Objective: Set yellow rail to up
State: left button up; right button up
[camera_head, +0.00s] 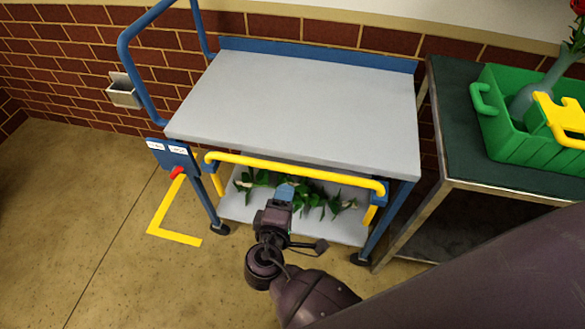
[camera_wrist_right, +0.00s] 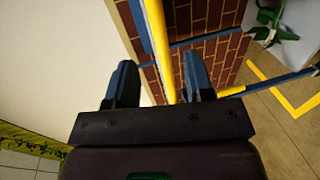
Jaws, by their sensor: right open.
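The yellow rail (camera_head: 290,171) runs across the front of a blue-framed cart, just below the front edge of its grey top (camera_head: 300,105). Its ends bend down at blue brackets on the cart's legs. My right gripper (camera_head: 285,192) is at the middle of the rail, on its near side. In the right wrist view, the open fingers (camera_wrist_right: 160,82) have the rail (camera_wrist_right: 157,40) showing between them, touching neither finger visibly. I cannot tell how deep the rail sits between them. My left gripper is not in view.
A blue panel (camera_head: 172,154) with two white labels and a red knob (camera_head: 177,172) is at the cart's left. Leafy stems (camera_head: 310,198) lie on the lower shelf. A dark table (camera_head: 450,150) with a green crate (camera_head: 500,140) stands at right. The left floor is clear.

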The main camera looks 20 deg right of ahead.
aim_at(294, 173)
jog(key=b+x, duration=0.1)
jog(key=x, duration=0.9)
jog(key=shift+w+d, duration=0.15)
jog(key=shift+w, duration=0.2)
grip_shut()
